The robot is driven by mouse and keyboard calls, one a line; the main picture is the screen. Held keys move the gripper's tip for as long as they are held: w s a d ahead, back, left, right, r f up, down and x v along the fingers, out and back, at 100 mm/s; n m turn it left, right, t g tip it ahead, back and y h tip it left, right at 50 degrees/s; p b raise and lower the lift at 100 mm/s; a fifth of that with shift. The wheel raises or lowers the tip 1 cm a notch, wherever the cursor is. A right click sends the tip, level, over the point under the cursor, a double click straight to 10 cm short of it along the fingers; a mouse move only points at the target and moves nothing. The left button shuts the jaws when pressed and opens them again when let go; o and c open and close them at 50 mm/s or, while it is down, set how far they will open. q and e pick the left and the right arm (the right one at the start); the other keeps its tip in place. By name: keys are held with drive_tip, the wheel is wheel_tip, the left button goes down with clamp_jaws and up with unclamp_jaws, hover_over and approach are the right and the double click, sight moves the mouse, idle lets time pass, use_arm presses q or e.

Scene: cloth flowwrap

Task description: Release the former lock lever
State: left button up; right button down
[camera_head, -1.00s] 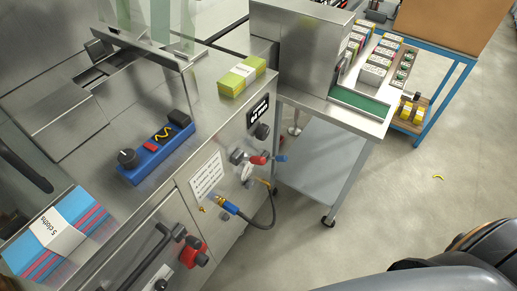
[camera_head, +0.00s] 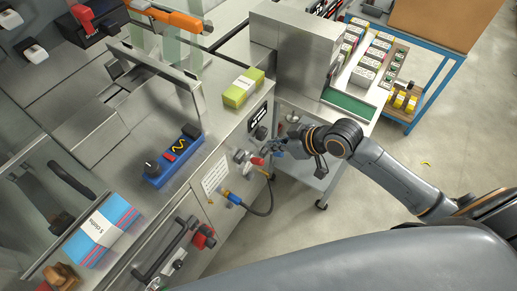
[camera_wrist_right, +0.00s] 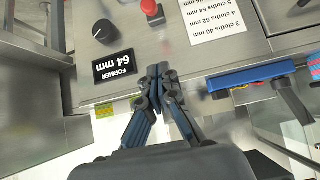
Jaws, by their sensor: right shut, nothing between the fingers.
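A red-tipped lever (camera_head: 257,161) stands out from the front panel of the steel machine, below the black "Former 64 mm" display (camera_head: 257,115). In the right wrist view, a red tip on a metal stem (camera_wrist_right: 150,8) shows at the top edge, beside the display (camera_wrist_right: 115,63). My right gripper (camera_head: 274,149) is just right of the lever in the head view, partly hidden by its own wrist. In the right wrist view its fingertips (camera_wrist_right: 157,72) are together and empty, with a visible gap to the red tip. My left gripper is out of view.
A black knob (camera_head: 261,132) sits above the lever; a hose (camera_head: 262,212) loops below it. A yellow-green pack (camera_head: 243,88), blue control box (camera_head: 173,158) and cloth stack (camera_head: 103,230) lie on the machine.

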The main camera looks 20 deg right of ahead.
drive_tip(key=shift+r, duration=0.1)
drive_tip(key=p, duration=0.2)
hover_over(258, 159)
drive_tip(key=w+a, duration=0.1)
drive_tip(key=w, duration=0.1)
drive_tip(key=f, duration=0.7)
drive_tip(key=shift+s+a, duration=0.2)
drive_tip(key=f, duration=0.1)
drive_tip(key=s+d+f, duration=0.1)
drive_tip(key=s+f+p, duration=0.1)
drive_tip(key=shift+d, duration=0.25)
drive_tip(key=shift+f, duration=0.2)
drive_tip(key=shift+w, duration=0.1)
